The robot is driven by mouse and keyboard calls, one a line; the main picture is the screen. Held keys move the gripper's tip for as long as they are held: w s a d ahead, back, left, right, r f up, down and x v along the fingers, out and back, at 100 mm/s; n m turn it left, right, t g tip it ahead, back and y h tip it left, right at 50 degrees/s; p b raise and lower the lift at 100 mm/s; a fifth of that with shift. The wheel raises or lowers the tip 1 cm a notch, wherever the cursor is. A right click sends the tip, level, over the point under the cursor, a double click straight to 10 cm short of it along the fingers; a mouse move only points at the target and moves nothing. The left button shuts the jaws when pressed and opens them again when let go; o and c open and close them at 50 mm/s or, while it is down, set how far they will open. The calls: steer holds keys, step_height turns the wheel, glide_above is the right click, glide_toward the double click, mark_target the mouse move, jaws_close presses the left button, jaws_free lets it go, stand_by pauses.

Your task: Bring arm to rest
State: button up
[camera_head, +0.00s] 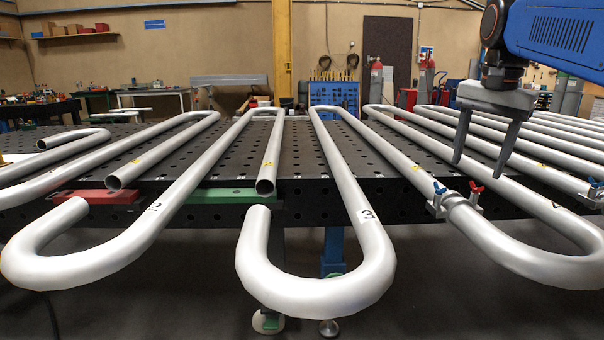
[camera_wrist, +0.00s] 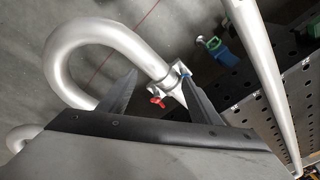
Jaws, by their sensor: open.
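My gripper (camera_head: 478,168) is at the right in the head view, fingers pointing down and spread apart, with nothing held between them. It also shows in the wrist view (camera_wrist: 157,76), with a bent grey pipe (camera_wrist: 90,35) and a clamp beyond the fingers. Serpentine coils of grey pipe lie across the black perforated table, among them coil 2 (camera_head: 160,205) and coil 3 (camera_head: 345,175). A clamp with blue and red handles (camera_head: 455,200) sits on the pipe joint below and left of my gripper. I cannot tell the exact gap between fingers and pipe.
The perforated table (camera_head: 400,205) has pipe bends overhanging its front edge. A red block (camera_head: 97,197) and a green block (camera_head: 222,196) lie near that edge. Another clamp (camera_head: 594,190) is at the far right.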

steer(key=s+a+f+n+t, duration=0.1)
steer(key=s+a+f+n, duration=0.1)
steer(key=s+f, duration=0.5)
steer(key=s+a+f+n+t, duration=0.1)
steer(key=s+a+f+n, duration=0.2)
steer(key=f, duration=1)
steer(key=s+a+f+n+t, duration=0.1)
steer(key=s+f+n, duration=0.4)
steer(key=s+f, duration=0.5)
steer(key=shift+s+a, duration=0.35)
steer(key=shift+a, duration=0.55)
